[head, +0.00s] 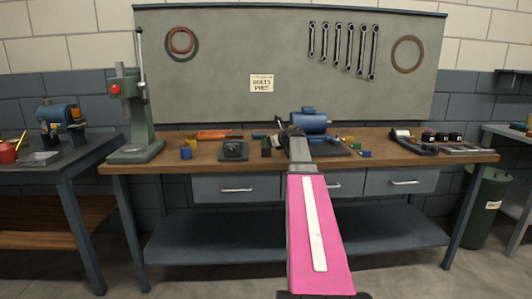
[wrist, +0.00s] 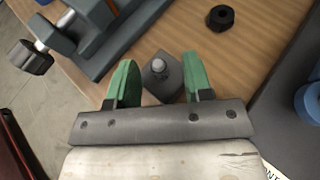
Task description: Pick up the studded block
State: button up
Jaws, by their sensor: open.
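The studded block (wrist: 160,82) is a dark grey block with a round, lighter stud on top. In the wrist view it lies between the two green fingers of my gripper (wrist: 159,64). In the head view my gripper (head: 288,132) is over the middle of the workbench (head: 190,168); I cannot make out the block there, with my arm in front.
A blue-grey device with a handle (wrist: 95,42) stands close at the upper left of the wrist view. A dark surface (wrist: 290,85) is at the right. A blue motor-like machine (head: 312,122) stands behind my gripper.

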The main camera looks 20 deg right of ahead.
grip_shut()
dwell(1.4)
